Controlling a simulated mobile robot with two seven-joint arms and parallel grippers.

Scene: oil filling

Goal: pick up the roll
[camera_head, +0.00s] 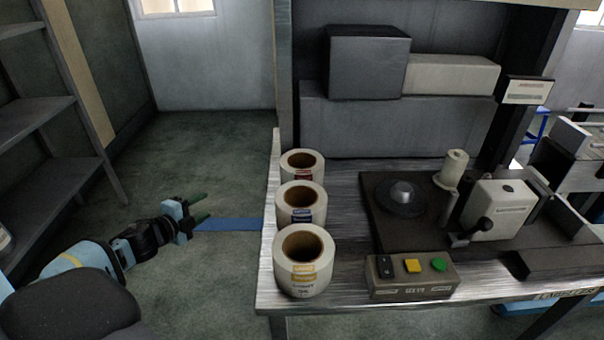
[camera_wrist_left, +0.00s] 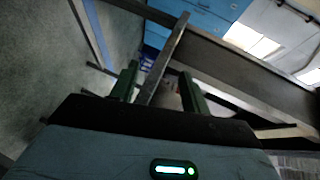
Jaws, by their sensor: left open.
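Three white label rolls stand in a line along the left edge of the metal table. The front roll (camera_head: 304,268) has a yellow label, the middle roll (camera_head: 301,208) a blue label, and the back roll (camera_head: 302,166) a red label. My left gripper (camera_head: 204,207) is open and empty, left of the table and apart from the rolls. In the left wrist view the two green fingers (camera_wrist_left: 160,88) are spread, with a table part beyond them. I cannot make out a roll clearly there. My right gripper is not in view.
The metal table (camera_head: 342,205) carries a dark machine base (camera_head: 400,238) with a white unit (camera_head: 497,209). A button box (camera_head: 412,276) stands at the front. Grey boxes (camera_head: 366,62) stand at the back. A shelf (camera_head: 45,120) is at far left, with open floor between.

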